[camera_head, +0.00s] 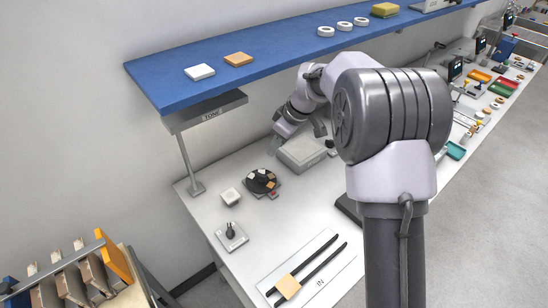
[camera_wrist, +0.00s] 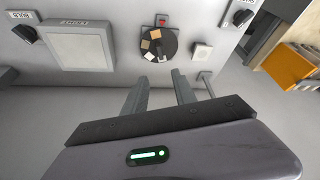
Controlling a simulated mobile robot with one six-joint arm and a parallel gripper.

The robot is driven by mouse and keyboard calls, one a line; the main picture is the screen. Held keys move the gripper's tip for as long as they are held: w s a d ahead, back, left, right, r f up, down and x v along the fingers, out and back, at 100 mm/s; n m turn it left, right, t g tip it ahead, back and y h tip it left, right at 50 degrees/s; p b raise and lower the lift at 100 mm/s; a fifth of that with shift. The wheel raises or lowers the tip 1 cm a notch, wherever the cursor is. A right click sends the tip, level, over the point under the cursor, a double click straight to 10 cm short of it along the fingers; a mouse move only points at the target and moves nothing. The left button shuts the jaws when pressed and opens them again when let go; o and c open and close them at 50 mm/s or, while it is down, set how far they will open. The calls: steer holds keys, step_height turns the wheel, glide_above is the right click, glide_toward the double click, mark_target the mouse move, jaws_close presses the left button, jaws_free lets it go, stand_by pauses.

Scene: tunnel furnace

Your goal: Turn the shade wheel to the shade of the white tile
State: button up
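The shade wheel (camera_head: 262,181) is a round black disc with several patches from white to tan and brown, lying on the white bench. It also shows in the wrist view (camera_wrist: 171,45). A small white square block (camera_head: 231,196) sits beside it and shows in the wrist view (camera_wrist: 202,51). A flat white tile (camera_head: 199,72) lies on the blue shelf, next to an orange tile (camera_head: 238,59). My gripper (camera_wrist: 160,84) is open and empty, its fingers apart and not touching the wheel. In the head view its fingertips are too small to judge.
A red button (camera_wrist: 162,20) adjoins the wheel. A grey box with a pale top (camera_head: 302,153) stands nearby. A black knob on a plate (camera_head: 231,235) stands in front. Bench space between knob and rails is clear.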

mark_target(261, 175)
steer(key=b+x, duration=0.1)
steer(key=x, duration=0.4)
steer(key=b+x, duration=0.1)
steer(key=x, duration=0.5)
steer(key=b+x, duration=0.2)
steer(key=x, duration=0.3)
steer(key=shift+s+d+f, duration=0.15)
steer(key=shift+f, duration=0.35)
jaws_close()
